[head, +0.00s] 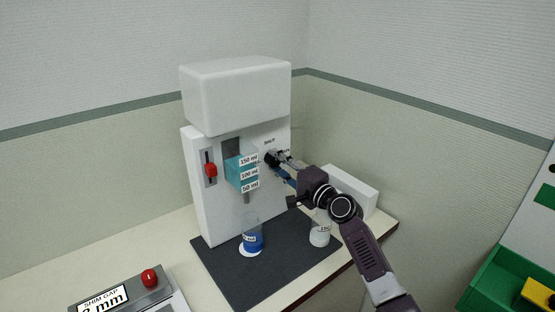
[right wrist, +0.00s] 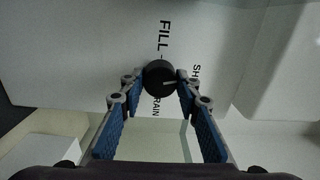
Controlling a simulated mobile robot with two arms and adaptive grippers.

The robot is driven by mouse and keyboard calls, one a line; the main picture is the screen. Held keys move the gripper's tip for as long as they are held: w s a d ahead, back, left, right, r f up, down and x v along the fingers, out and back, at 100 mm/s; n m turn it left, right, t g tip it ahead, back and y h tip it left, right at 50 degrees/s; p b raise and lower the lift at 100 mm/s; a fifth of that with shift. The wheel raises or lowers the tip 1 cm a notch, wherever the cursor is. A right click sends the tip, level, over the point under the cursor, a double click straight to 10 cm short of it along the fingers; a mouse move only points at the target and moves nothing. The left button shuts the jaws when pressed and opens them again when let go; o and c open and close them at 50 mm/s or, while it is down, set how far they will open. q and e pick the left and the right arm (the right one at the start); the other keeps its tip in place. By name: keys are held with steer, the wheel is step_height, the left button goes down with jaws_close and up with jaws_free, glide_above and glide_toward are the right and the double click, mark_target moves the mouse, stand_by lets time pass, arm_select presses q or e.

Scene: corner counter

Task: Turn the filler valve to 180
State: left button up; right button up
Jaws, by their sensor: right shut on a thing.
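The white filler machine (head: 205,225) stands on a dark mat against the back corner. Its valve is a round black knob (right wrist: 158,73) on the front face; in the head view the knob (head: 269,157) is partly covered by my gripper. My right gripper (head: 279,161) is shut on the knob, with one blue-padded finger on each side. In the right wrist view a pale pointer line on the knob points right, towards a partly hidden label starting "SH". "FILL" is printed above the knob and "DRAIN" below, partly covered. My left gripper is not in view.
A teal chamber (head: 240,173) carries 150, 100 and 50 ml labels. A red slider (head: 211,170) is left of it. A beaker with blue liquid (head: 253,237) and another vessel (head: 320,234) stand on the mat (head: 285,278). A shim gap box (head: 115,295) is front left.

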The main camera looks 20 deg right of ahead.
steer(key=m+p, duration=0.1)
steer(key=m, duration=0.2)
steer(key=shift+m+p, duration=0.4)
steer(key=shift+f+m+h+p, duration=0.1)
steer(key=shift+m+h+p, duration=0.2)
steer(key=shift+m+p, duration=0.95)
steer(key=shift+m+b, duration=0.35)
steer(key=shift+m, duration=0.2)
steer(key=o, duration=1.2)
steer(key=shift+d, duration=0.1)
steer(key=shift+c, duration=0.2)
steer(key=shift+s, duration=0.15)
steer(key=v, duration=1.2)
